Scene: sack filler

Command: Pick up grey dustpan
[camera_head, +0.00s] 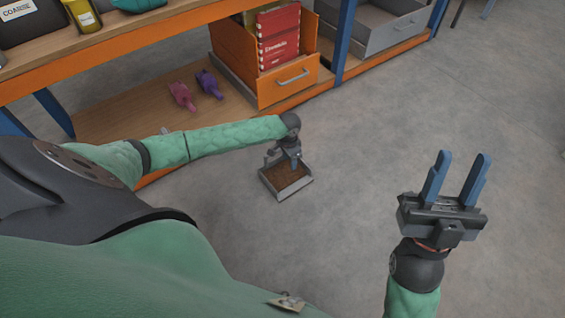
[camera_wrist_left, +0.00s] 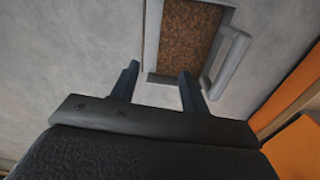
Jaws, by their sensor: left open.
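The grey dustpan (camera_head: 297,190) lies on the concrete floor in the middle of the head view, with brown granular material in it. In the left wrist view, its grey rim (camera_wrist_left: 153,38) is at the top and a grey bar handle (camera_wrist_left: 231,62) is on its right side. My left gripper (camera_head: 289,166) is open and appears over the dustpan, partly covering it. My right gripper (camera_head: 456,180) is open and empty, at the right.
A wooden shelf unit (camera_head: 110,125) with orange edges stands at the back left. On its low shelf are a pink tool (camera_head: 182,95), a purple tool (camera_head: 209,84) and an orange drawer (camera_head: 288,88) with red packages. A grey bin (camera_head: 385,35) is further right. The floor on the right is clear.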

